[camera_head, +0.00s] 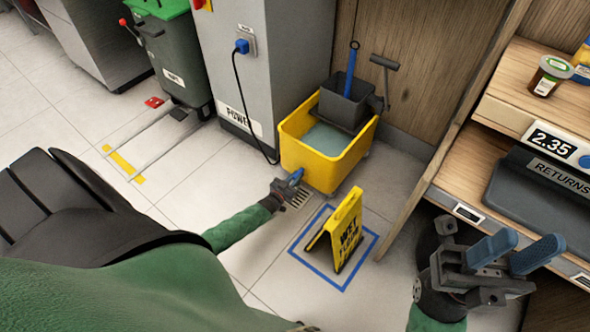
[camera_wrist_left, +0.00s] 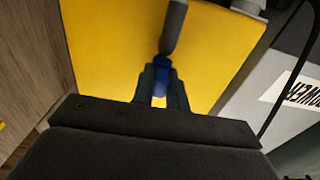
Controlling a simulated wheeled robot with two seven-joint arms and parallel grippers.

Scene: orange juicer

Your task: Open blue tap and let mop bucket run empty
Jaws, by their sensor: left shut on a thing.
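The yellow mop bucket (camera_head: 333,163) stands against the wooden wall and holds greyish water. A dark wringer (camera_head: 345,104) with a lever and a blue-handled mop (camera_head: 351,70) sits at its back. My left gripper (camera_head: 290,183) is low at the bucket's front left, shut on the blue tap (camera_head: 296,177). In the left wrist view, the blue tap (camera_wrist_left: 158,88) is between the fingers, in front of the bucket's yellow wall (camera_wrist_left: 110,60). A grey piece hangs above it. My right gripper (camera_head: 507,254) is open and empty at the right, near the counter.
A floor drain (camera_head: 297,199) lies beneath my left gripper. A yellow wet-floor sign (camera_head: 344,232) stands in a blue taped square just right of it. The grey power cabinet (camera_head: 222,70) with a hanging cable stands left of the bucket. A wooden counter (camera_head: 470,150) is at the right.

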